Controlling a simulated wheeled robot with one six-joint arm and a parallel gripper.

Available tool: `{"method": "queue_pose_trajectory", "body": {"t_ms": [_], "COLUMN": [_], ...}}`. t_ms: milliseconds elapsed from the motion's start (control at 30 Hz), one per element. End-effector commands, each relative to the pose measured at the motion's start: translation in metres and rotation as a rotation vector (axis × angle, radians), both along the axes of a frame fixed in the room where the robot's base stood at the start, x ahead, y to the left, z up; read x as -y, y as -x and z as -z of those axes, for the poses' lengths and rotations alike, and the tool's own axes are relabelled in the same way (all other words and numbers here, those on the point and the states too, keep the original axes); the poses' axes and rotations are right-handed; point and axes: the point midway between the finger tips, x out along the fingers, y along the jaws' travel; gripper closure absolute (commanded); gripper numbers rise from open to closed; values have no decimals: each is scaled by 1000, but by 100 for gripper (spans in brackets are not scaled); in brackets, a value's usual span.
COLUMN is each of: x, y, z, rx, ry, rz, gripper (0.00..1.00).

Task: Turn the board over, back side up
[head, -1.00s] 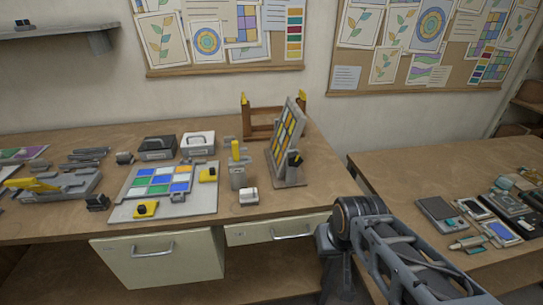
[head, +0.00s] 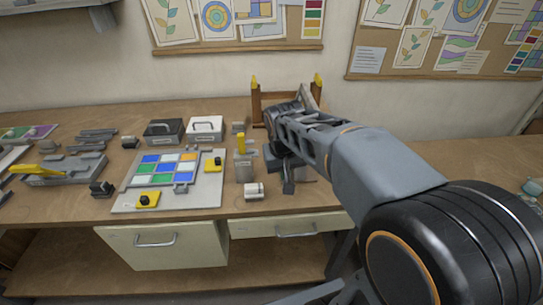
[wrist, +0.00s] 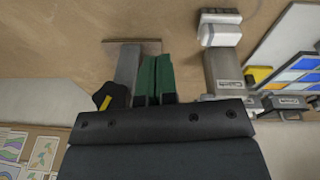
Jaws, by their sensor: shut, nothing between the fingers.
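A flat grey board (head: 206,193) with blue, green, white and orange panes lies on the bench, panes up, with yellow-and-black clamps at its edge. Part of it shows at the right of the wrist view (wrist: 262,58). A tilted panel on a stand (head: 313,97) is mostly hidden behind my arm in the head view. In the wrist view my gripper (wrist: 157,62) has its green fingers together and empty. It is beside a grey bar (wrist: 127,70) and a black knob (wrist: 108,97) with a yellow mark. Contact between them cannot be told.
A grey holder (head: 244,168) with a yellow top and a small white block (head: 254,191) stand right of the flat board. Black (head: 164,131) and white (head: 205,129) boxes are behind it. A wooden rack (head: 257,105) is at the back.

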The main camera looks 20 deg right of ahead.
Motion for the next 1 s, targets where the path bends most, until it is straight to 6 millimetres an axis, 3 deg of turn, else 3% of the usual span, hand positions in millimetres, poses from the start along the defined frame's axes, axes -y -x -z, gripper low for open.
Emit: {"method": "queue_pose_trajectory", "body": {"t_ms": [33, 200, 400, 667, 1000], "x": [1, 3, 5, 8, 21], "y": [-23, -85, -131, -149, -147], "z": [-10, -18, -12, 3, 54], "rx": [-31, -104, -156, -178, -180], "ry": [17, 78, 135, 163, 163], "rz": [16, 74, 125, 152, 154], "gripper": [100, 100, 100, 100, 100]}}
